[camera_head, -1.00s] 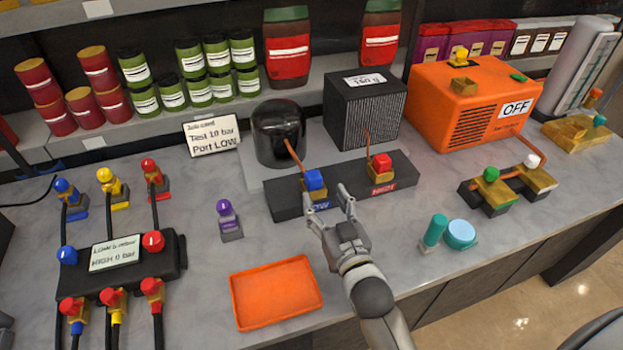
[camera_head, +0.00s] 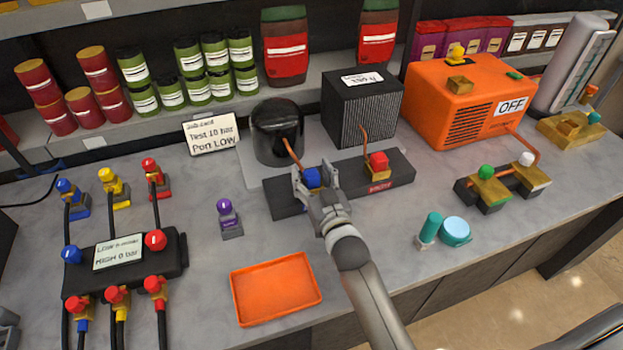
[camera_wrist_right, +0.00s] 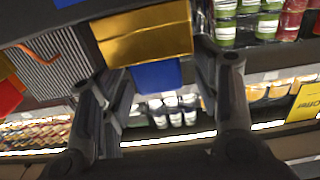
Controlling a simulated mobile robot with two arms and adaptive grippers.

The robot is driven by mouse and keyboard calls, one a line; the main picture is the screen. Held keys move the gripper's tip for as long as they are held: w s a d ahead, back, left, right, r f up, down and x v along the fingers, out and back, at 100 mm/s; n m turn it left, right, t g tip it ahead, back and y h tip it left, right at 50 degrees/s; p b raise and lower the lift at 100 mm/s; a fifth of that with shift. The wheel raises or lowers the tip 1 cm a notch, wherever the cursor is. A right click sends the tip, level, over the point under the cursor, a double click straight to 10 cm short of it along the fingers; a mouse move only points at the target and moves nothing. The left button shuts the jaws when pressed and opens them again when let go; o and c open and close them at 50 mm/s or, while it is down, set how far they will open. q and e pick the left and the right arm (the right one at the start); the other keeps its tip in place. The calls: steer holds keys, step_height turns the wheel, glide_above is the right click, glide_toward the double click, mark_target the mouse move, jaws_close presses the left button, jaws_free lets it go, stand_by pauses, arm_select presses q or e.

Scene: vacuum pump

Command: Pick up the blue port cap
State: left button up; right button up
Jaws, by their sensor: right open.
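The blue port cap (camera_head: 312,177) sits on the brass port of the left block marked as LOW on the dark port bar (camera_head: 285,204). My right gripper (camera_head: 314,182) is open, with one finger on each side of the cap. In the right wrist view the blue cap (camera_wrist_right: 157,75) shows below the brass fitting (camera_wrist_right: 145,35), between the spread fingers of the gripper (camera_wrist_right: 160,85). Gaps show on both sides of the cap there. At the bottom left edge of the head view a grey part (camera_head: 8,330), perhaps my left gripper, is mostly cut off.
A red cap (camera_head: 378,160) is on the other port to the right. An orange tray (camera_head: 275,290) lies in front. A purple-capped fitting (camera_head: 228,218) stands left. Bench space around the tray is clear.

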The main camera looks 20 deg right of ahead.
steer(key=shift+c, duration=0.2)
steer(key=c, duration=1.1)
